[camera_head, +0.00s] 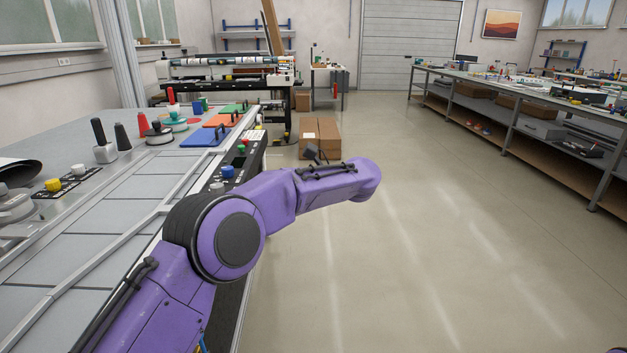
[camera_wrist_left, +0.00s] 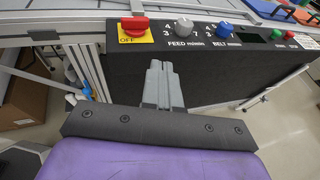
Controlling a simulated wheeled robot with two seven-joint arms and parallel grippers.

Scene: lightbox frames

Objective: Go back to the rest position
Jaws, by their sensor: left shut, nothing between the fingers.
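My left arm, purple, reaches in from the lower left of the head view and extends beside the machine over the aisle. In the left wrist view my left gripper (camera_wrist_left: 163,70) is shut and empty, its grey fingers together. It points at the dark front panel (camera_wrist_left: 225,75) of the machine, below the FEED knob (camera_wrist_left: 183,27); whether it touches cannot be told. My left gripper's fingers cannot be made out in the head view. My right gripper is not in view.
The panel carries a red switch (camera_wrist_left: 135,24) marked OFF and a blue BELT knob (camera_wrist_left: 224,29). The machine table (camera_head: 105,215) runs along the left. Cardboard boxes (camera_head: 320,138) stand on the floor beyond my arm. A long workbench (camera_head: 510,95) lines the right; the floor between is clear.

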